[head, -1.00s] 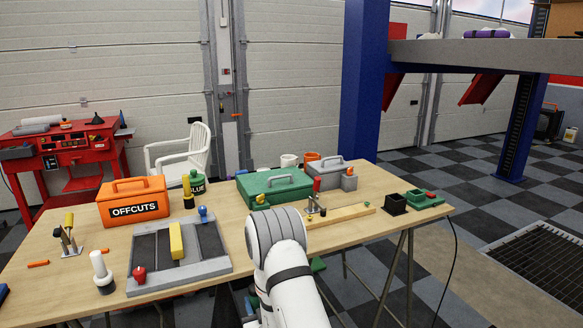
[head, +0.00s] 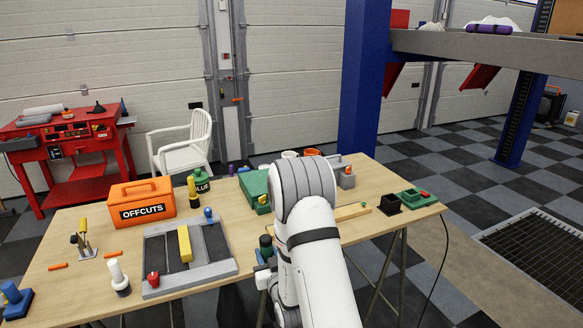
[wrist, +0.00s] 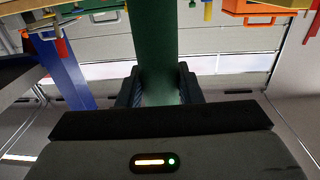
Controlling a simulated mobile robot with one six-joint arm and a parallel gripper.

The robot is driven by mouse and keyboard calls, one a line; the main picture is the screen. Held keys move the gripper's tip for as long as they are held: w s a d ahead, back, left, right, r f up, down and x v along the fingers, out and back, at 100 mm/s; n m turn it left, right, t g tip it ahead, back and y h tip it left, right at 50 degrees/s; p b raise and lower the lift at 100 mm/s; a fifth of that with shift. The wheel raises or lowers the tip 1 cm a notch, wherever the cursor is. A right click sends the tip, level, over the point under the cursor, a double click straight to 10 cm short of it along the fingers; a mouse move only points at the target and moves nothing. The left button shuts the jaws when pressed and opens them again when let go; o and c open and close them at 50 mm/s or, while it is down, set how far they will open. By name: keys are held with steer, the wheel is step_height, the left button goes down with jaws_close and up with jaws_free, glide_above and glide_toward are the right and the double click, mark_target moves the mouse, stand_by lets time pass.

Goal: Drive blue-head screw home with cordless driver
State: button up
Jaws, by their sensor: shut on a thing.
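In the wrist view my gripper (wrist: 160,98) is shut on a thick green cylindrical body (wrist: 160,45), probably the cordless driver's grip. Its far end runs out of the picture. A red knob (head: 153,278) sits at the tray's near left corner.
A yellow block (head: 185,244) lies across the tray. My arm partly covers a green toolbox (head: 252,184).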

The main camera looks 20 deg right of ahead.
steer(key=w+d+r, duration=0.1)
steer(key=d+r, duration=0.6)
steer(key=r, duration=0.6)
steer(key=w+d+r, duration=0.2)
steer(key=d+r, duration=0.6)
steer(key=r, duration=0.5)
steer(key=shift+w+h, duration=0.15)
steer(key=shift+h, duration=0.15)
